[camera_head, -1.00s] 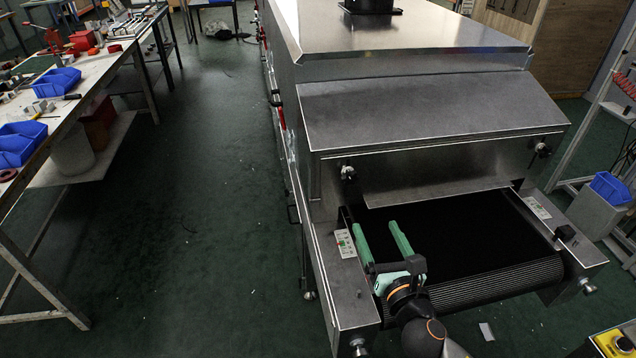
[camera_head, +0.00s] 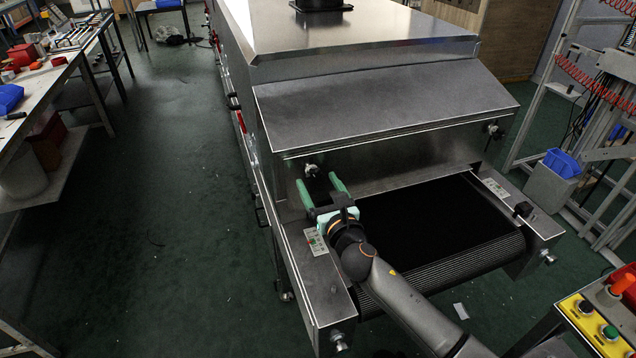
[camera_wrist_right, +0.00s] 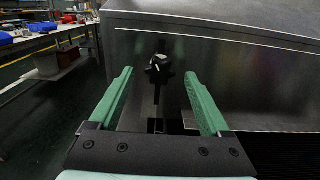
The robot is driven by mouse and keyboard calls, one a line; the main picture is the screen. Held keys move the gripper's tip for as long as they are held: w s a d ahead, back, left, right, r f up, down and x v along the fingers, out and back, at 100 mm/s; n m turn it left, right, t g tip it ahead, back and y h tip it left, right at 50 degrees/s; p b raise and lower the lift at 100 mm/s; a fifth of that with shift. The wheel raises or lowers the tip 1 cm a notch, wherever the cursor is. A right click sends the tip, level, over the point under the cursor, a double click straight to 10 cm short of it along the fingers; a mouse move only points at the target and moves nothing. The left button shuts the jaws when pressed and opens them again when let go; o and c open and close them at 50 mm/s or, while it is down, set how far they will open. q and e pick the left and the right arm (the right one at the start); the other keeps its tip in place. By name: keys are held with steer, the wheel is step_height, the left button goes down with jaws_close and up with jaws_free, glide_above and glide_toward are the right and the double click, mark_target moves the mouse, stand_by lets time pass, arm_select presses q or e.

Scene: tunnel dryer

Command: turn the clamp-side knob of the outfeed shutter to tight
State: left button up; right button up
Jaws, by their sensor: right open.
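The outfeed shutter (camera_head: 400,165) is the metal plate above the belt at the dryer's end. A small knob (camera_head: 311,170) sits at its left end; a second knob (camera_head: 493,130) is at its right end. No label shows which is the clamp-side one. My right gripper (camera_head: 317,183), with green fingers, is open just in front of the left knob. In the right wrist view, this knob (camera_wrist_right: 159,67) is dark with a pale mark, between the fingertips in the picture and apart from both fingers. A vertical slot lies below it. My left gripper is not in view.
The black conveyor belt (camera_head: 440,220) runs out below the shutter between metal side rails, the left rail (camera_head: 318,285) close to my gripper. A yellow button panel (camera_head: 590,318) stands at lower right. The green floor to the left is open, beyond it a workbench (camera_head: 40,95).

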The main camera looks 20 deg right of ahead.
steer(key=shift+w, duration=0.4)
jaws_close()
stand_by(0.5)
